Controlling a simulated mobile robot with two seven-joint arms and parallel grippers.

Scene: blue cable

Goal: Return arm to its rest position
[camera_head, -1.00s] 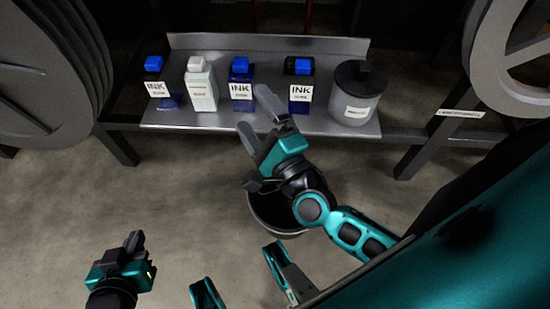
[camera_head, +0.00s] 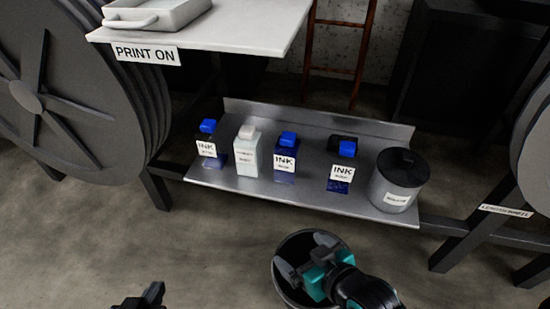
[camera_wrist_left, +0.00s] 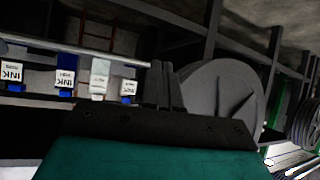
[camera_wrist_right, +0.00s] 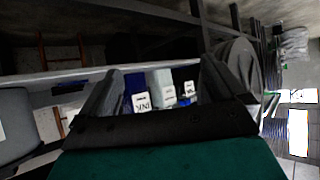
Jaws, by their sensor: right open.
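My left gripper (camera_head: 155,292) is at the bottom edge of the head view, low and left of the bucket, partly cut off. In the left wrist view its fingers (camera_wrist_left: 165,85) are close together with nothing visible between them.
The metal shelf (camera_head: 270,200) holds blue ink bottles (camera_head: 285,158), a white bottle (camera_head: 247,155) and a grey lidded pot (camera_head: 399,180). A white table (camera_head: 235,25) with a tray (camera_head: 158,12) stands behind left. Large dark wheels (camera_head: 60,95) flank the shelf. The floor at left front is clear.

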